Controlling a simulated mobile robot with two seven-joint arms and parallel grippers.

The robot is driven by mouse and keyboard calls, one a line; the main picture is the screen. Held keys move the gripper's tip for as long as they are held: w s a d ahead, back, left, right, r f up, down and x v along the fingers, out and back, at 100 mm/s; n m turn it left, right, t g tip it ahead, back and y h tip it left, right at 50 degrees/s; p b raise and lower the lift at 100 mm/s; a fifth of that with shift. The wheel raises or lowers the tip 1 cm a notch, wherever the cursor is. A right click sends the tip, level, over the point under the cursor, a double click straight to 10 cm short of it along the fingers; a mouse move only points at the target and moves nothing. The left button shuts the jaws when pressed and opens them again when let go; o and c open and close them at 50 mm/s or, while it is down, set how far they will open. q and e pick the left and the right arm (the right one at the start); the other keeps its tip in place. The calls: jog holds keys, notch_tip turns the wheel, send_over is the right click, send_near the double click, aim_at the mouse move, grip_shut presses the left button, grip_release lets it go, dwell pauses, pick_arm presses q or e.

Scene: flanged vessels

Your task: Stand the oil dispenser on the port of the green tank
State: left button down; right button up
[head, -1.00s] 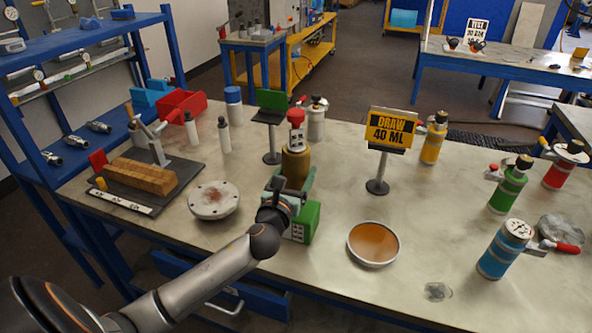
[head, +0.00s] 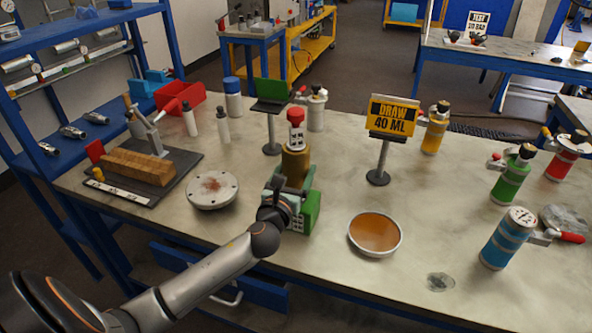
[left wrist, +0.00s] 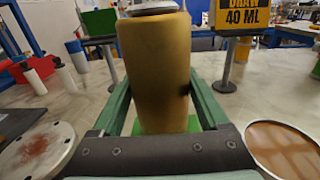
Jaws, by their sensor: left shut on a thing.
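The oil dispenser (head: 296,163) is a brass-coloured cylinder with a grey and red top. My left gripper (head: 288,192) is shut around its body, with the green fingers on both sides. In the left wrist view the brass body (left wrist: 155,70) stands upright between the fingers, its top cut off by the frame. A green block shows below it; I cannot tell whether the two touch. The green tank (head: 513,177) stands at the right of the bench, with a black cap and a side valve. Its port is not clearly visible. My right gripper is not in view.
Blue (head: 508,238), red (head: 564,158) and yellow (head: 435,131) tanks stand around the green one. A draw sign (head: 393,117) and an amber dish (head: 375,234) lie between the dispenser and the tanks. A round flange (head: 212,190) and a vise board are left.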

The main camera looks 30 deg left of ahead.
pick_arm(q)
jog(key=shift+f, duration=0.15)
grip_release()
jog(key=shift+f, duration=0.15)
jog(key=shift+p+v, duration=0.3)
jog(key=shift+v, duration=1.15)
jog(key=shift+p+v, duration=0.4)
jog(key=shift+v, duration=2.65)
